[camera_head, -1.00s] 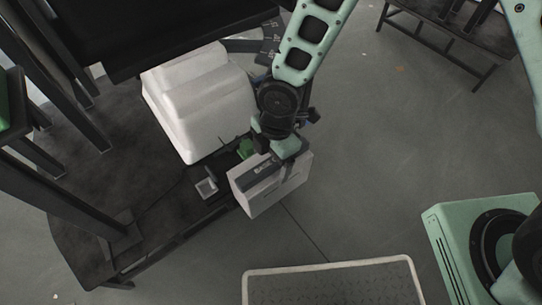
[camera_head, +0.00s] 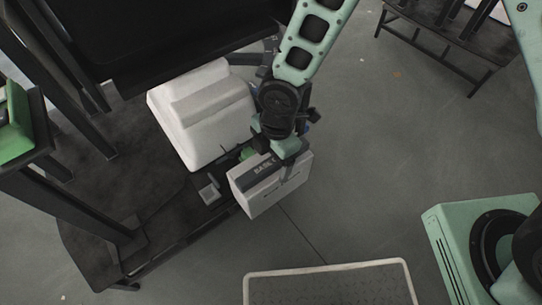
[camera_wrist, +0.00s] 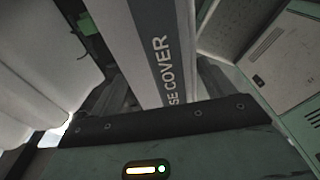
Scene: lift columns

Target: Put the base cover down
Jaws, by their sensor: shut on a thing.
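The base cover is a pale box-shaped piece (camera_head: 275,193) with a dark band on top. The words "SE COVER" are legible on its band in the wrist view (camera_wrist: 158,60). My gripper (camera_head: 285,160) is shut on the base cover from above. The cover hangs upright beside the right edge of the dark table, over or close to the floor. The fingertips are mostly hidden behind the wrist and the cover.
A large white moulded piece (camera_head: 205,110) stands on the dark table (camera_head: 95,200), left of my gripper. A small grey block (camera_head: 209,194) lies near the table edge. Dark columns rise at the left. A rimmed plate (camera_head: 330,268) is at the bottom. Open floor (camera_head: 370,170) lies to the right.

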